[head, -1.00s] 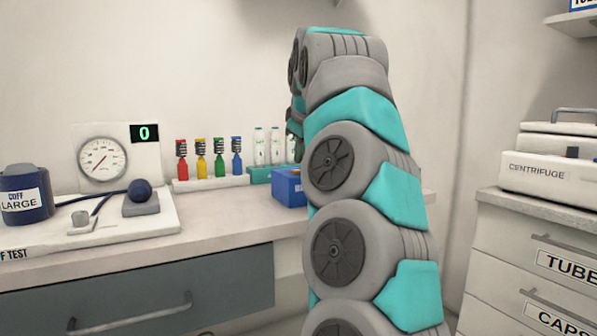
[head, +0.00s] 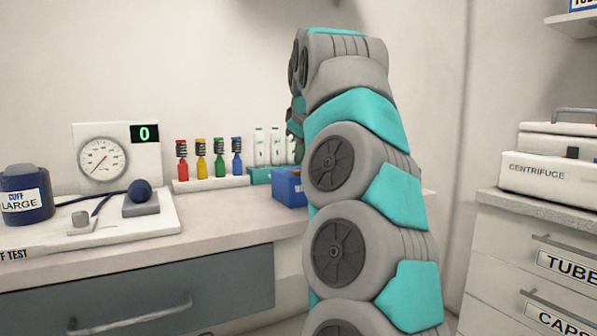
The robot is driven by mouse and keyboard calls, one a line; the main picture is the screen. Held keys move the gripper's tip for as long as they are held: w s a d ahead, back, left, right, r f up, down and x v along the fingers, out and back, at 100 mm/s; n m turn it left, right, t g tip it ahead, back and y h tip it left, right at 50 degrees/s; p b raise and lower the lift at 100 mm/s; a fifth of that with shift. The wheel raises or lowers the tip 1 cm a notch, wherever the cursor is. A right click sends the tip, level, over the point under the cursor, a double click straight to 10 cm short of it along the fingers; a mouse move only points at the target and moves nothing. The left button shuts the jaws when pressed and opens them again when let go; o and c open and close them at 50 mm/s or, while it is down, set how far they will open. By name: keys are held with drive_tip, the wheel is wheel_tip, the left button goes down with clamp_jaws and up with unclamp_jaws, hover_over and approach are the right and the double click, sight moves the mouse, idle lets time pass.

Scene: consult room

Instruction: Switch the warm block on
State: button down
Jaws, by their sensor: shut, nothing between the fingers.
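The warm block (head: 288,187) is a blue box on the counter, left of my arm. My gripper (head: 297,147) points down just above and behind the blue box, mostly hidden by my own arm. The part that shows is dark, and it looks shut and empty. I cannot tell whether it touches the box.
A teal rack of white tubes (head: 261,176) stands behind the box. Several coloured vials stand in a white rack (head: 211,183) to the left. A gauge board (head: 117,183) and a blue cuff roll (head: 25,193) are further left. A centrifuge (head: 550,180) stands on the right cabinet.

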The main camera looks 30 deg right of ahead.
drive_tip(key=shift+f, duration=0.1)
idle(0.4)
drive_tip(key=shift+f, duration=0.35)
drive_tip(key=shift+f+b, duration=0.45)
drive_tip(key=shift+b, duration=0.05)
idle(0.6)
drive_tip(key=shift+r, duration=0.15)
drive_tip(key=shift+r+p, duration=0.8)
drive_tip(key=shift+p, duration=0.2)
